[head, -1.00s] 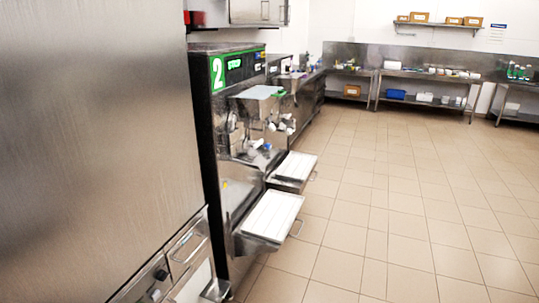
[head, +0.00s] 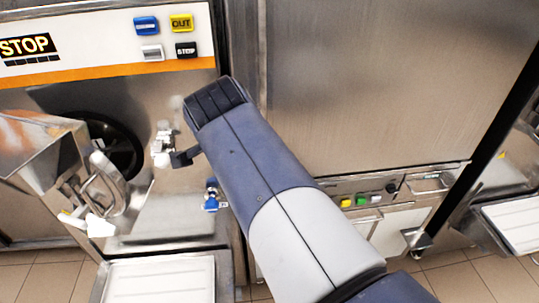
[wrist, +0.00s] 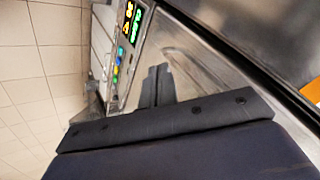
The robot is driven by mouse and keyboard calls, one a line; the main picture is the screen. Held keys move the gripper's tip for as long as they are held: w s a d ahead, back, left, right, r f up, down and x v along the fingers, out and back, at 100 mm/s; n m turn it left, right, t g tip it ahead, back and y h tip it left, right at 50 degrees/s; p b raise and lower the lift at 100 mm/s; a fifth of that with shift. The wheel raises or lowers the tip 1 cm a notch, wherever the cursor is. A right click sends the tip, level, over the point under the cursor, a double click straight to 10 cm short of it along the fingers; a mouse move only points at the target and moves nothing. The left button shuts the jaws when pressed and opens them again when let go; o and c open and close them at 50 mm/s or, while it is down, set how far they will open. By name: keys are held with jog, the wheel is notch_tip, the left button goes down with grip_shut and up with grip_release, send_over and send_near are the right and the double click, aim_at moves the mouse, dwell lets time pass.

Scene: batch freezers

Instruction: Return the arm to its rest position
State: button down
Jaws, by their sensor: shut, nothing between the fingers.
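My arm (head: 285,215) reaches up from the lower right of the head view, in front of the batch freezer (head: 180,225) with the STOP label. Its bent dark joint (head: 218,100) is near the freezer's round opening. My gripper (wrist: 157,72) shows in the wrist view as narrow dark fingers, shut and empty, in front of a shiny steel surface. In the head view most of the gripper is hidden behind the arm. A dark arm link fills the bottom of the wrist view.
A steel hopper and spout (head: 100,190) stand left of the arm, with a white-topped shelf (head: 160,280) below. A tall steel cabinet (head: 380,90) with small coloured buttons (head: 360,201) is close behind the arm. Another shelf (head: 515,222) juts out at the right. Tiled floor (wrist: 40,70) shows left.

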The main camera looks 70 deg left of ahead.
jog(key=shift+s+d+r, duration=0.3)
jog(key=shift+s+r, duration=0.05)
jog(key=shift+r, duration=0.25)
jog(key=shift+s+d+r, duration=0.3)
jog(key=shift+s+r, duration=0.05)
jog(key=shift+r, duration=0.25)
